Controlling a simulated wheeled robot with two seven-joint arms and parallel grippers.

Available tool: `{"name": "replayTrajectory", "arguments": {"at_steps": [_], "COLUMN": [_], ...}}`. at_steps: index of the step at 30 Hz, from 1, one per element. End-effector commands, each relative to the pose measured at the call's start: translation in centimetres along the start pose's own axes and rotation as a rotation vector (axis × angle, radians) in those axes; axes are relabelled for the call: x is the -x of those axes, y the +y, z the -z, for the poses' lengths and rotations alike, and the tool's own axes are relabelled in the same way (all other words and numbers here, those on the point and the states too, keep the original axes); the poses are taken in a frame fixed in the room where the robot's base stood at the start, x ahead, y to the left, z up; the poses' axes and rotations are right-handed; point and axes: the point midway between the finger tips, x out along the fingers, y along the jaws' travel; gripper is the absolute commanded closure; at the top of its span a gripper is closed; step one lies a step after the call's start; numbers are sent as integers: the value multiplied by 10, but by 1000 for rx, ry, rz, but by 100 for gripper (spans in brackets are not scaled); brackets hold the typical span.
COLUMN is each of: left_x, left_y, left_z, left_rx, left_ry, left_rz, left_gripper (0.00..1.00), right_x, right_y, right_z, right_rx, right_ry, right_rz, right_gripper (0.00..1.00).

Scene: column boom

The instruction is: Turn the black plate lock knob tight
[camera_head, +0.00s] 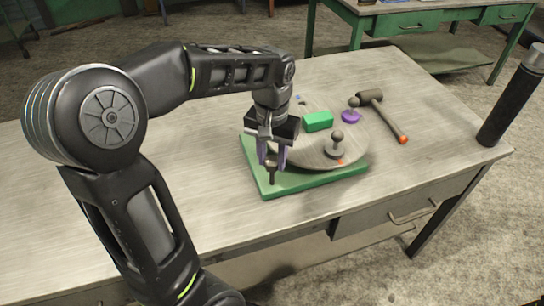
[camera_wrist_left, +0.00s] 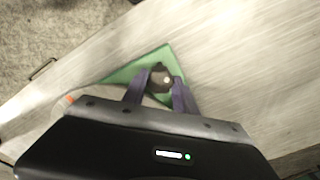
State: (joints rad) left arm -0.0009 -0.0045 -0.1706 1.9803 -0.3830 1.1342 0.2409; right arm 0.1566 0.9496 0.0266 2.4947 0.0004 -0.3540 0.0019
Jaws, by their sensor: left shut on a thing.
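The black plate lock knob (camera_head: 271,170) stands at the near left corner of a green base (camera_head: 300,187) on the workbench. My left gripper (camera_head: 271,158) comes down over it from above, with its purple fingers on either side. In the left wrist view the dark round knob top (camera_wrist_left: 161,77) sits between the two fingertips (camera_wrist_left: 160,95), and the gripper is shut on it. A round grey plate (camera_head: 350,150) lies on the base, partly hidden by my gripper. My right gripper is not in view.
A hammer (camera_head: 380,113) lies to the right. A black cylinder (camera_head: 512,97) stands at the far right. The bench's left part is clear.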

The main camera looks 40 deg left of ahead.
Motion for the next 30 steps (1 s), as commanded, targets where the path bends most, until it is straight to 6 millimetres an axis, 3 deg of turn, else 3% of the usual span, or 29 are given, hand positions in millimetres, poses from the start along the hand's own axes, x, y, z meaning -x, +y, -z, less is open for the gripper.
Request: {"name": "replayTrajectory", "arguments": {"at_steps": [20,21,28,30], "left_x": [1,1,1,0], "left_y": [0,0,0,0], "left_z": [1,1,0,0], "left_rx": [-91,-91,-90,-89], "left_ry": [4,4,2,1], "left_rz": [0,0,0,0], "left_gripper": [100,64,46,44], "right_x": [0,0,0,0], "right_y": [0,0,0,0], "right_z": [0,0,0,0], "right_rx": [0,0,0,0], "right_ry": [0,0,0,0], "right_rz": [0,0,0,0], "right_gripper": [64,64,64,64]}}
